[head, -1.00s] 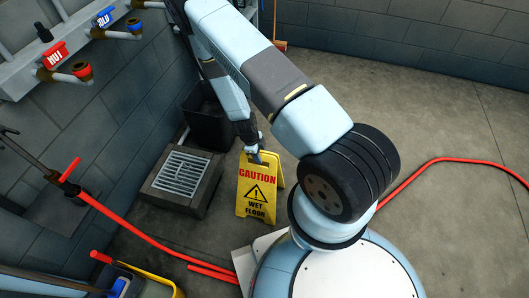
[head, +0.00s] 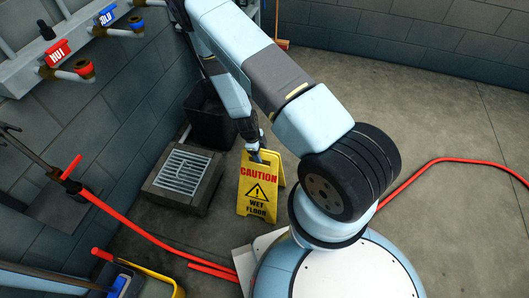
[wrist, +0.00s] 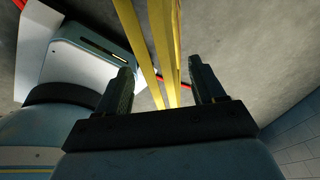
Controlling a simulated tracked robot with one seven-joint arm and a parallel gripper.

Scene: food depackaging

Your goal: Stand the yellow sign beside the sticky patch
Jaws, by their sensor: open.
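The yellow sign (head: 257,207), lettered "CAUTION WET FLOOR", stands upright on the concrete floor with its two panels spread, to the right of the drain. My gripper (head: 257,156) is at the sign's top edge, reaching down from above. In the wrist view, my gripper (wrist: 160,68) is open, with one dark finger on each side of the sign's yellow panels (wrist: 162,35). The panels show nearly edge-on between the fingers. I cannot tell whether either finger touches them. I cannot make out a sticky patch in any view.
The grated drain (head: 183,173) and a black bin (head: 209,118) are left of the sign. A red hose (head: 134,233) crosses the floor at left; another stretch (head: 450,160) runs at right. A yellow-handled bucket (head: 150,277) is bottom left. The right floor is largely clear.

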